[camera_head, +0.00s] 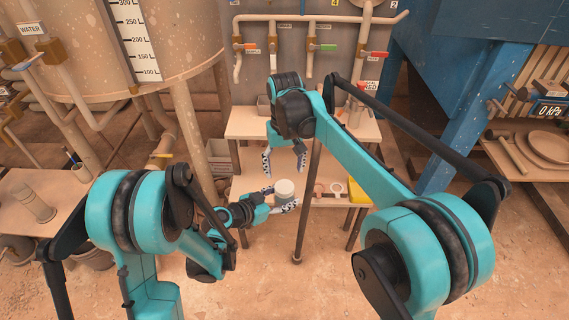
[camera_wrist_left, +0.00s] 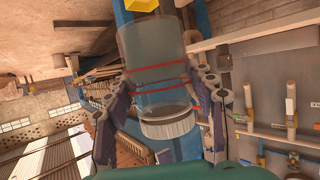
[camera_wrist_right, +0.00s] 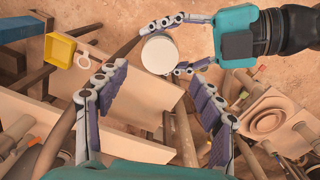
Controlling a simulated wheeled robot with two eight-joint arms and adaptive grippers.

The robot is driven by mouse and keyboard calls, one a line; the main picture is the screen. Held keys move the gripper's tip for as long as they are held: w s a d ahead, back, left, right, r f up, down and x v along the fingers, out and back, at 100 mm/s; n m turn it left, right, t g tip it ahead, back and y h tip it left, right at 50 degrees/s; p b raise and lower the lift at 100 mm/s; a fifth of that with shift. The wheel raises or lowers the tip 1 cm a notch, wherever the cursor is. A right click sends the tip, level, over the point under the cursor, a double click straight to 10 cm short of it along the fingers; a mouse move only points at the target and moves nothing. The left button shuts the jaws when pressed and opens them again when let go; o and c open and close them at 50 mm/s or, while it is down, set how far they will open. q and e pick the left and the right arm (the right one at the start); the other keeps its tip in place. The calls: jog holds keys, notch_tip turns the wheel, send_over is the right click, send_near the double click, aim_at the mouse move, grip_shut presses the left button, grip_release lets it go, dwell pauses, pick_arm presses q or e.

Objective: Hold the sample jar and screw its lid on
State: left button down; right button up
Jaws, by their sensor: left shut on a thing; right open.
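The sample jar (camera_wrist_left: 152,45) is a clear cylinder with red lines around it. A pale round lid (camera_wrist_left: 170,125) sits at its mouth; I cannot tell how tight it is. My left gripper (camera_head: 281,197) is shut on the jar, with its fingers on both sides of it. The lid faces up in the head view (camera_head: 285,187) and shows as a white disc in the right wrist view (camera_wrist_right: 160,54). My right gripper (camera_head: 284,168) is open and empty, its fingers pointing down, above the jar and apart from the lid.
A bench with two shelves (camera_head: 245,123) stands behind the jar. Its lower shelf holds a yellow tray (camera_wrist_right: 59,50) and a white ring (camera_wrist_right: 83,61). A thin post (camera_head: 308,215) stands just right of the jar. A large tank (camera_head: 70,40) is at left, blue machinery (camera_head: 470,90) at right.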

aim_at(284, 186)
jog(key=n, duration=0.5)
jog(key=shift+r, duration=0.2)
jog(key=n, duration=0.5)
jog(key=shift+r, duration=0.15)
jog(key=n, duration=0.4)
jog(key=shift+r+n, duration=0.15)
jog(key=shift+n, duration=0.15)
jog(key=n, duration=0.4)
jog(key=shift+r+n, duration=0.15)
jog(key=shift+n, duration=0.25)
jog(key=shift+f, duration=4.05)
